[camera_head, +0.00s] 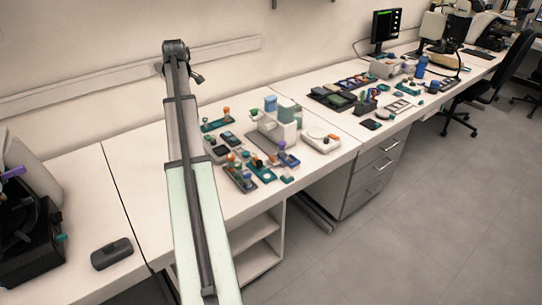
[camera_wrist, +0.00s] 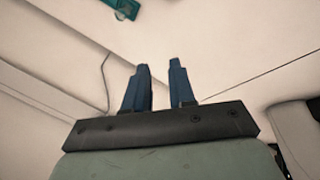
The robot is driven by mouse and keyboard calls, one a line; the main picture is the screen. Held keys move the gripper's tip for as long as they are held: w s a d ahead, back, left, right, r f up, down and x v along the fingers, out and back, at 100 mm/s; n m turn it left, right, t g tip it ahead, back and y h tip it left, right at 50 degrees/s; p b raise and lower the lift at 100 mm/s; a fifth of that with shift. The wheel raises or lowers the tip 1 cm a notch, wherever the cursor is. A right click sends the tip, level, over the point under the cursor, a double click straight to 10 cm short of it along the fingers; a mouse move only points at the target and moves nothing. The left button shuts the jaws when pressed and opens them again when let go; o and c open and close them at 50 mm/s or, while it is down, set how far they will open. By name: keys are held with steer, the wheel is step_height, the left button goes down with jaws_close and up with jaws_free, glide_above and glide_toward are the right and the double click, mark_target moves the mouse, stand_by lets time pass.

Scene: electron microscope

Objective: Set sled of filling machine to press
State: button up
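A white boxy machine with blue and pale green blocks on top (camera_head: 288,131) stands on the middle bench among small parts. It may be the filling machine; I cannot make out its sled or the sled's position. My gripper shows in the wrist view (camera_wrist: 158,66) as two dark blue fingers. They stand apart with a narrow empty gap. In the head view my arm crosses the left part of the bench and reaches up near the wall. I cannot make out the fingers there. The gripper is clear of the machine.
Small coloured trays and blocks (camera_head: 240,177) lie in front. A black device (camera_head: 30,235) and dark handheld (camera_head: 111,253) are at the left. A teal part (camera_wrist: 122,8) shows in the wrist view.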

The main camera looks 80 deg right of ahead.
steer(key=s+f+m+g+y, duration=0.1)
steer(key=s+f+m, duration=0.15)
steer(key=s, duration=0.65)
steer(key=s+f+m+g+y, duration=0.1)
steer(key=s+f+m, duration=0.15)
steer(key=s, duration=0.75)
steer(key=m+y, duration=0.2)
steer(key=m, duration=0.2)
glide_above(272, 157)
step_height(272, 157, down, 6)
step_height(272, 157, down, 13)
steer(key=shift+d+f, duration=0.1)
steer(key=shift+c, duration=0.3)
jaws_close()
